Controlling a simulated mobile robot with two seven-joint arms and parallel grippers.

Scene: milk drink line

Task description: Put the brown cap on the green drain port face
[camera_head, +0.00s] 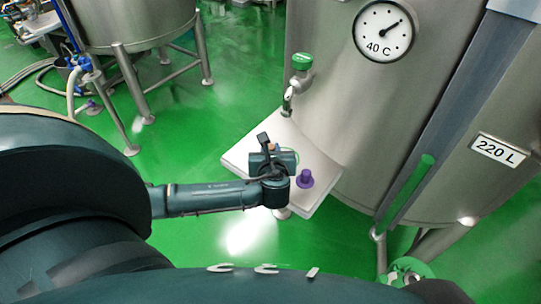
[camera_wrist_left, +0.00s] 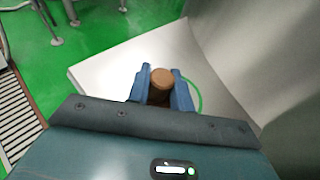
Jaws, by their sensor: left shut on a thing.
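My left gripper (camera_head: 274,150) is over the pale shelf in front of the steel tank. In the left wrist view, my left gripper (camera_wrist_left: 160,88) is shut on the brown cap (camera_wrist_left: 161,77), whose round top shows between the fingers. In the head view the cap is mostly hidden by the gripper. A green-rimmed round fitting (camera_head: 411,267) sits low at the bottom right of the head view, apart from the gripper; I cannot tell for certain that it is the drain port face. My right gripper is not in view.
The pale shelf (camera_head: 239,160) holds a purple cap-like piece (camera_head: 305,179) just right of my gripper. A green-topped tap (camera_head: 302,62) juts from the tank (camera_head: 330,110) above the shelf. A green bar (camera_head: 405,195) runs beside the tank.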

